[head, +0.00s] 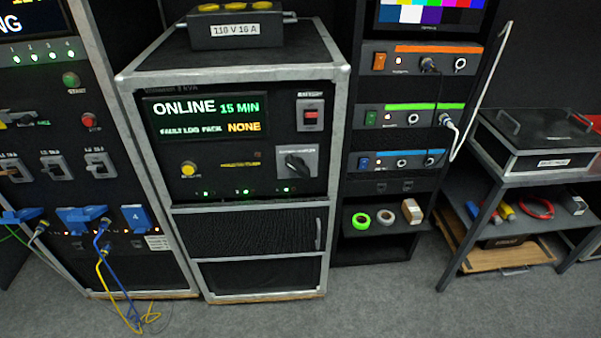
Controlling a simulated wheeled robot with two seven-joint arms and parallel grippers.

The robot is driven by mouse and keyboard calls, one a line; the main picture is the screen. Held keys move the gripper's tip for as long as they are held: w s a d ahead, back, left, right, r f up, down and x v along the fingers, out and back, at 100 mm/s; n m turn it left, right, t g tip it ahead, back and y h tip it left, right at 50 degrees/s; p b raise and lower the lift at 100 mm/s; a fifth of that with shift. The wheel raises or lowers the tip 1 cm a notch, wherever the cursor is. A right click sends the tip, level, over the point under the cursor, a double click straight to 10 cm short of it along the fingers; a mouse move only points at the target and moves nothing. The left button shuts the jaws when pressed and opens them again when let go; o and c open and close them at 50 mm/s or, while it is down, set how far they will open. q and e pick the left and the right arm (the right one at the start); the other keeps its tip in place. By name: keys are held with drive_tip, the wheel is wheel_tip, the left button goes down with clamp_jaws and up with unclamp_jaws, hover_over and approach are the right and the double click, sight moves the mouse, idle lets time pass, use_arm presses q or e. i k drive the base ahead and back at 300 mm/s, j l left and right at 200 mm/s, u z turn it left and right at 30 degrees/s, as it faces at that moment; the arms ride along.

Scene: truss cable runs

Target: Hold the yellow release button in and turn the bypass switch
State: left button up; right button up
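The yellow release button (188,168) is on the left of the UPS panel in the middle cabinet (235,193), below its display. The bypass switch (297,164) is a dark rotary handle on a light grey square plate at the right of the same panel. The handle looks tilted; its exact position is too small to read. The display (207,117) reads ONLINE, 15 MIN, and fault log pack NONE. Small green lights show along the panel's lower edge. A red battery switch (311,114) sits above the bypass switch. Neither of my grippers is in view.
A 110 V 16 A box (236,29) stands on the cabinet. A distribution rack (95,140) with plugged cables stands left, some cables reaching the floor. An equipment rack (414,110) and a table with a flat case (540,145) stand right. The carpet in front is mostly clear.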

sight(187, 170)
drive_tip(key=i+j, duration=0.55)
drive_tip(key=i, duration=0.3)
